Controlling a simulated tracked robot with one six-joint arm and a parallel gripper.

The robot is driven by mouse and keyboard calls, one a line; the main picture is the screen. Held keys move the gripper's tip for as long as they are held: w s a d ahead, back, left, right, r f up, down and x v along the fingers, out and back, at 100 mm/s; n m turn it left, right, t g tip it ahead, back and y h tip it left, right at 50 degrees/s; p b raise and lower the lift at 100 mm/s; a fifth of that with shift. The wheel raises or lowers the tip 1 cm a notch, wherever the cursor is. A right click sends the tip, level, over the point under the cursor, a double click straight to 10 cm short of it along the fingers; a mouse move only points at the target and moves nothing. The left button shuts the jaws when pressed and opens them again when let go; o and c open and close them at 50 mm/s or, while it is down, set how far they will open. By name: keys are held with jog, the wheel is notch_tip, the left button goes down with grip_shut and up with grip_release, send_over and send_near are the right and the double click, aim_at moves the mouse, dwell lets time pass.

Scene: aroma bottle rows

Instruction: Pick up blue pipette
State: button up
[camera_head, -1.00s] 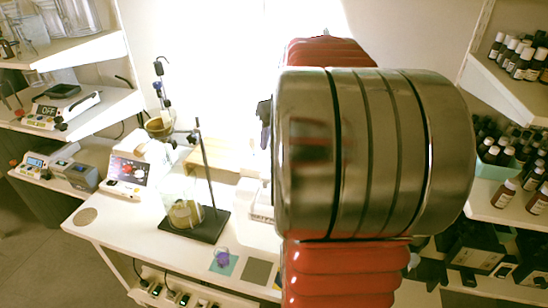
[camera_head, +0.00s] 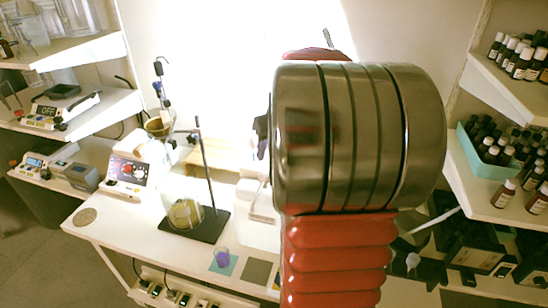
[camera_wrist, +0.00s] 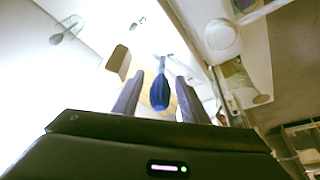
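The blue pipette (camera_wrist: 161,92) shows in the wrist view, with a dark blue bulb and a thin end pointing up the picture. It lies between the two fingers of my gripper (camera_wrist: 160,82). The fingers are apart, with a visible gap on each side of the pipette. I cannot tell how far it is beyond the fingertips in depth. In the head view my own arm covers the middle of the picture, and I cannot make out the pipette there.
A stand with a black base (camera_head: 195,227) and a flask (camera_head: 185,213) are on the white table at left. A teal pad (camera_head: 223,264) holds a small purple item. Right shelves hold brown bottles and a teal box (camera_head: 487,165). Devices fill the left shelves.

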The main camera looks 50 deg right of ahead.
jog(key=c, duration=0.7)
jog(key=shift+r, duration=0.15)
notch_tip(320, 180, up, 10)
dwell(0.4)
dwell(0.5)
